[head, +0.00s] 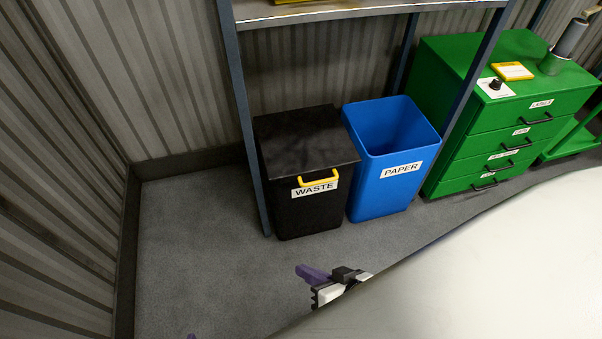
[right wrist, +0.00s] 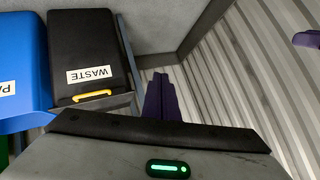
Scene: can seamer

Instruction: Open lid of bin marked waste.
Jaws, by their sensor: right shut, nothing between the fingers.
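The black waste bin (head: 310,213) stands on the floor under a shelf frame, with a white WASTE label on its front. Its black lid (head: 305,138) lies flat and closed on top. A yellow handle (head: 318,180) is at the lid's front edge; it also shows in the right wrist view (right wrist: 92,95), upside down. My right gripper (head: 304,272) is shut and empty, in front of the bin and apart from it. Its purple fingers show together in the right wrist view (right wrist: 161,98). A purple tip of my left gripper (right wrist: 307,39) shows at the right edge there; its jaws are unclear.
A blue open paper bin (head: 379,194) stands close on the waste bin's right. A blue-grey shelf post (head: 246,130) rises at its left. A green drawer cabinet (head: 495,150) is farther right. Corrugated walls meet at the left; the floor (head: 200,235) left of the bins is clear.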

